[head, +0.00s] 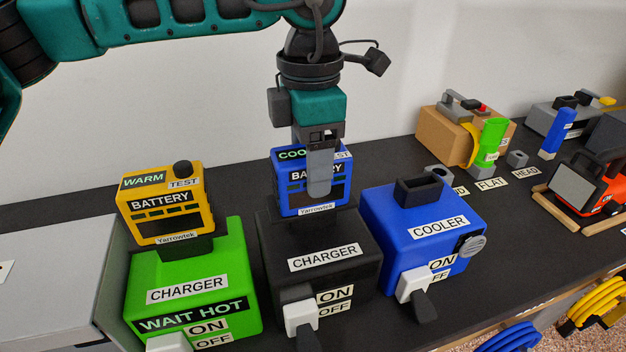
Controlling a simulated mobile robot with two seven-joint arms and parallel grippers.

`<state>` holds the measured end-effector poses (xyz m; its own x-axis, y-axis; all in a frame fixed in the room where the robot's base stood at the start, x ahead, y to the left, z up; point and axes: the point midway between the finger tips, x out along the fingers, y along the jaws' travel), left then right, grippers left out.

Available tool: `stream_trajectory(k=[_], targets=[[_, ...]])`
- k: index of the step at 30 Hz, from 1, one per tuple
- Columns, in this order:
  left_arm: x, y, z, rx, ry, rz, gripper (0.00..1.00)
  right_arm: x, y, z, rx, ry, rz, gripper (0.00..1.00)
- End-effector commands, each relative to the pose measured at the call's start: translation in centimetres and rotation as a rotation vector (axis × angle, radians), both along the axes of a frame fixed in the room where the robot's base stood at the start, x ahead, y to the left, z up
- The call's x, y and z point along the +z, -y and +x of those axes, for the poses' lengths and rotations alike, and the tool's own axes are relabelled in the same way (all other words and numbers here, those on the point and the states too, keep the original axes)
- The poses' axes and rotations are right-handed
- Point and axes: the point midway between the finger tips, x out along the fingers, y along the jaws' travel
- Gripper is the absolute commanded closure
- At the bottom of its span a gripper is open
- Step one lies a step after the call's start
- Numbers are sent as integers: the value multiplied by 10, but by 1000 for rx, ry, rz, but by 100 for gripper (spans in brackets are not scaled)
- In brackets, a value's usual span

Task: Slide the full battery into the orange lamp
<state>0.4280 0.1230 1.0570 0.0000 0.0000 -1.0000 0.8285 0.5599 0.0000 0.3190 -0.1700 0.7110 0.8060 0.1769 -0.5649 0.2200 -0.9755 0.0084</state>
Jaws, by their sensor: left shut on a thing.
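My left gripper (320,175) points down and is shut on the blue battery (290,196), covering part of its face. The battery is upright at the top of the black charger (275,262) and its screen reads "COOL". I cannot tell whether it is fully seated. A yellow battery (140,230), reading "WARM", stands in the green charger (240,285), whose panel reads "WAIT HOT". The charge bars are too small to read. An orange device with a grey front panel, apparently the lamp (607,205), is at the far right, partly cut off. My right gripper is out of view.
The blue cooler (375,225) has an empty-looking slot on top and stands right of the black charger. Switches stick out in front. A brown box (435,135), a green torch (490,145) and a blue torch (557,132) stand behind right. Bench (500,240) is clear between cooler and lamp.

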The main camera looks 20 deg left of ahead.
Motion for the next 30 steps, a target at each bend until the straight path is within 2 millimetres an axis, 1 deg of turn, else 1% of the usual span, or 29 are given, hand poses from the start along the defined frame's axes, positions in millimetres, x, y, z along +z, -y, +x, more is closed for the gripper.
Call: stream_trajectory(k=[1,9,30], targets=[[0,0,0,0,0,0,66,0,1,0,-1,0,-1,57],[0,0,0,0,0,0,92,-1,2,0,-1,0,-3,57],[9,0,0,0,2,-1,93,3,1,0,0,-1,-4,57]])
